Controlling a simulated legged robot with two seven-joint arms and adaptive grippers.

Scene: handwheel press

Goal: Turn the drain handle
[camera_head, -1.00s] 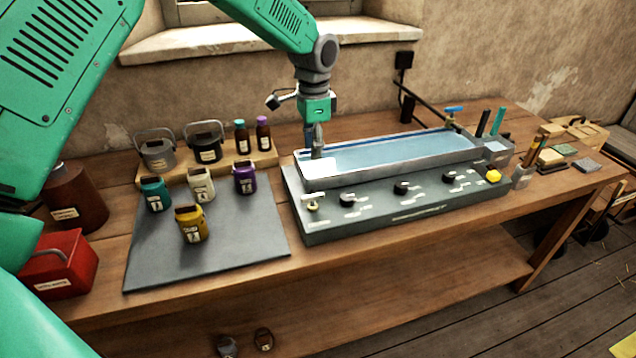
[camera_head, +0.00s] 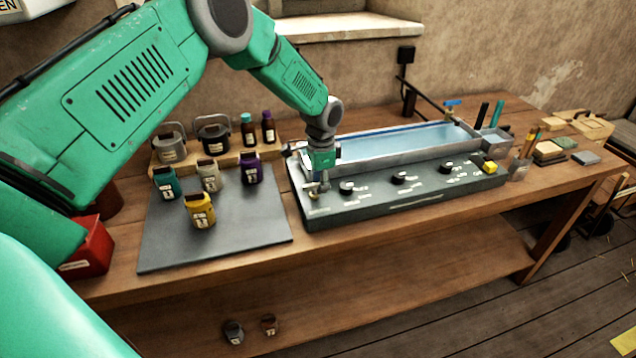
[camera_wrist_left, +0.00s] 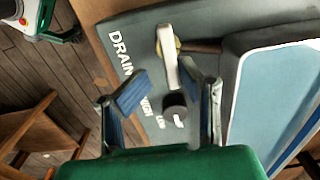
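The drain handle (camera_wrist_left: 166,52) is a pale lever on a brass base beside the word DRAIN on the grey panel (camera_wrist_left: 140,35). In the head view it is mostly hidden by my left gripper (camera_head: 316,187), which points down at the panel's left front corner. In the left wrist view my left gripper (camera_wrist_left: 162,70) is open, its blue-padded fingers on either side of the lever's near end. The right finger is very close to the lever; I cannot tell whether they touch. The left finger is clearly apart. My right gripper is not in view.
Black knobs (camera_head: 398,178) and a yellow button (camera_head: 490,167) line the panel. The water-filled trough (camera_head: 400,148) stands behind it. Small jars, including a yellow one (camera_head: 200,211), stand on the dark mat (camera_head: 245,235) at left.

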